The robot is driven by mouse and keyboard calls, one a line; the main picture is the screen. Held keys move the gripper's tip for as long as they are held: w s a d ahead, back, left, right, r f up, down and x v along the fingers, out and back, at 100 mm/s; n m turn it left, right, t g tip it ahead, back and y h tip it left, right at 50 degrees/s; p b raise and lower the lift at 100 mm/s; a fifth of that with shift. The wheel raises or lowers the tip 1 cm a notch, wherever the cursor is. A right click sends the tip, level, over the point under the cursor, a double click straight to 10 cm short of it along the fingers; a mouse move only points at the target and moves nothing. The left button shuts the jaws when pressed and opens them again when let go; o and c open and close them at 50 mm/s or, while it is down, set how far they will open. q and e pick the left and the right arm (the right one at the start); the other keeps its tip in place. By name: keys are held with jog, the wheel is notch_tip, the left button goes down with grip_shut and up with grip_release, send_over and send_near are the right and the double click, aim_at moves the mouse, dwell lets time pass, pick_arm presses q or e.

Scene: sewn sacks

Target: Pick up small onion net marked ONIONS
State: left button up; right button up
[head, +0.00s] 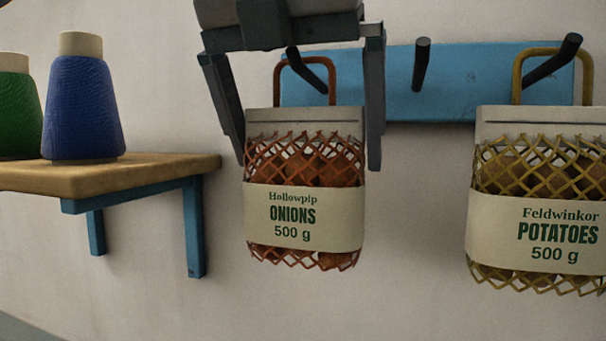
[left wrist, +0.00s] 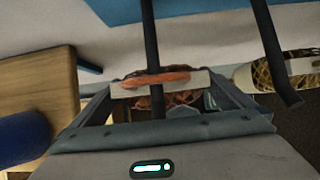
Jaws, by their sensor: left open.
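The small onion net (head: 304,216) has orange-brown mesh, a cream top band and a cream label reading ONIONS 500 g. It hangs by its orange handle loop from a dark peg on the blue rail. My left gripper (head: 309,163) is open, with one finger on each side of the net's upper part. I cannot tell whether the fingers touch it. In the left wrist view the net's top band and orange handle (left wrist: 157,80) lie between the fingers, with the dark peg crossing over. My right gripper is not in view.
A potato net (head: 546,241) with a yellow handle hangs from the right peg. An empty peg (head: 422,64) sticks out of the blue rail (head: 455,85) between them. A wooden shelf (head: 150,172) at left holds a blue thread cone (head: 82,112) and a green one (head: 17,110).

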pick_arm(q)
jog(key=shift+w+f, duration=0.1)
jog(key=shift+f, duration=0.05)
dwell(0.3)
jog(key=c, duration=1.7)
jog(key=shift+o, duration=0.2)
